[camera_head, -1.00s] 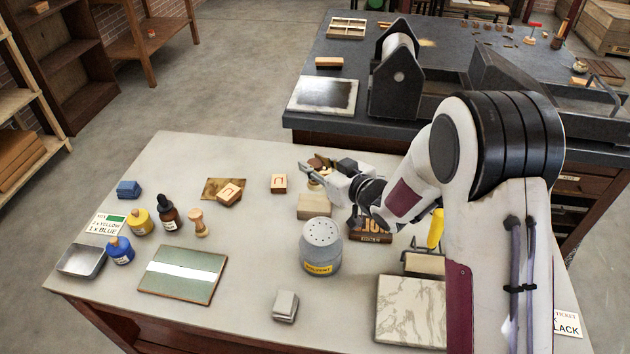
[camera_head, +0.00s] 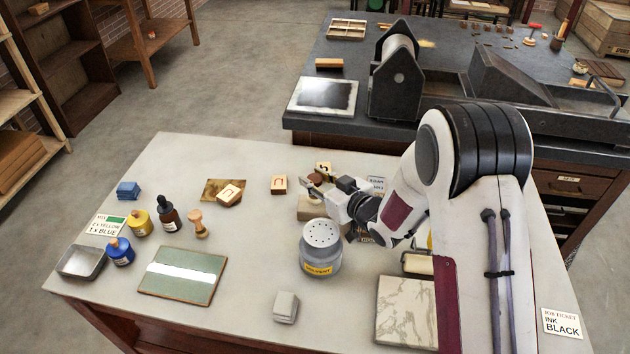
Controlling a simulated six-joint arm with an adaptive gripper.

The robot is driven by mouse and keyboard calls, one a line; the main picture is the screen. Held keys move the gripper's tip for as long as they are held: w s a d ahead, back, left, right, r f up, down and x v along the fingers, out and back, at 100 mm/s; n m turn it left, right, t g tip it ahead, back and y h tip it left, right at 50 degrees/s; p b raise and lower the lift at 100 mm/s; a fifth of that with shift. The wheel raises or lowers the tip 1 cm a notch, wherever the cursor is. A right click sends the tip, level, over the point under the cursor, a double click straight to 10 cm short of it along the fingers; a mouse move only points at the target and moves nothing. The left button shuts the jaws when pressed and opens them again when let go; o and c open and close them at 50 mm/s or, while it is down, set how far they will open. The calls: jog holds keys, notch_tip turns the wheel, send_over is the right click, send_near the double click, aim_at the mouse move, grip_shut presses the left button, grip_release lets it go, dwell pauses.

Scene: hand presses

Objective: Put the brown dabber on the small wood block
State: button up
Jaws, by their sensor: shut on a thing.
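The brown dabber (camera_head: 314,179) shows as a dark round brown piece at my gripper's fingers, partly hidden by them. My gripper (camera_head: 314,187) is shut on the dabber, over the pale small wood block (camera_head: 311,209) near the middle of the near table. The block's upper right part is hidden behind the gripper. I cannot tell whether the dabber touches the block's top.
A grey solvent tin (camera_head: 320,247) stands just in front of the block. Wooden letter blocks (camera_head: 278,184) lie left and behind. A marbled slab (camera_head: 406,311) lies to the right front. Ink bottles (camera_head: 168,214) stand at the left. The front middle is mostly free.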

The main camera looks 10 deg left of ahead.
jog(key=shift+f, duration=0.35)
jog(key=shift+f, duration=0.15)
jog(key=o, duration=1.2)
jog(key=shift+s+d+r, duration=0.25)
jog(key=shift+d+r, duration=0.05)
jog(key=v, duration=1.1)
jog(key=shift+s, duration=0.1)
jog(key=shift+r, duration=0.1)
